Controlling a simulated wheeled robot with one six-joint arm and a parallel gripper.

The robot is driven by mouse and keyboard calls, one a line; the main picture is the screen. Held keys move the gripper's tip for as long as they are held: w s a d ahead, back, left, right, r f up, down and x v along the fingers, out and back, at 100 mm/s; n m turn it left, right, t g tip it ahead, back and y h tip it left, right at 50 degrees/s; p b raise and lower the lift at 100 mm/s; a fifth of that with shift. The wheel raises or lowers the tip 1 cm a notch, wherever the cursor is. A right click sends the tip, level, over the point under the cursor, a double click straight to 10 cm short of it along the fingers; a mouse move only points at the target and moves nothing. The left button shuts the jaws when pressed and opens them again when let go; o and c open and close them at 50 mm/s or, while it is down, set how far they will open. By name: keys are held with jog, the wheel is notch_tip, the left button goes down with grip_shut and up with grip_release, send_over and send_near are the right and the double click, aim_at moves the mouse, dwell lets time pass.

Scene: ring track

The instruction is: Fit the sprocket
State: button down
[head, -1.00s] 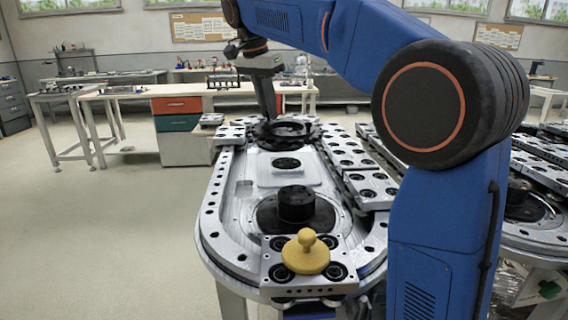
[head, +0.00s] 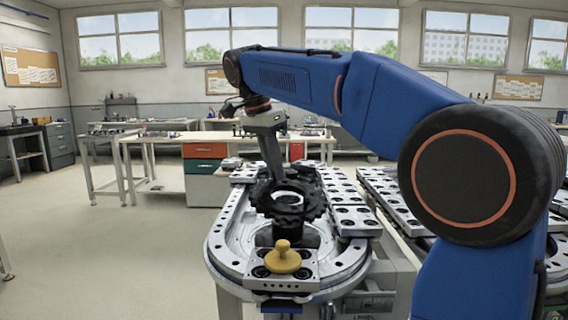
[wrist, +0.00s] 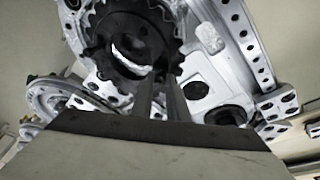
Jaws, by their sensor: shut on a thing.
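The sprocket (head: 312,206) is a black toothed ring with an open middle. My gripper (head: 278,182) is shut on its rim and holds it above the silver oval track (head: 222,232). In the head view it hangs over the near half, in line with a black hub (head: 285,234) that it partly covers. A gap between sprocket and hub is hard to judge. In the wrist view the sprocket (wrist: 98,48) fills the top, with my gripper's fingers (wrist: 160,92) at its lower edge. Pale metal shows through its hole.
A carriage plate with a yellow knob (head: 283,258) sits at the track's near end. Several drilled carriage plates (head: 348,212) line its right side. Another track (head: 400,200) stands close on the right. The floor (head: 110,255) on the left is clear.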

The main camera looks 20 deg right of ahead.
aim_at(269, 180)
jog(key=shift+d, duration=0.1)
jog(key=shift+w+d, duration=0.25)
jog(key=shift+w+n+g+h, duration=0.4)
jog(key=shift+n+g, duration=0.2)
jog(key=shift+g, duration=0.3)
jog(key=shift+s+f, duration=0.2)
jog(key=shift+f, duration=2.6)
jog(key=shift+a, duration=0.1)
jog(key=shift+a, duration=0.5)
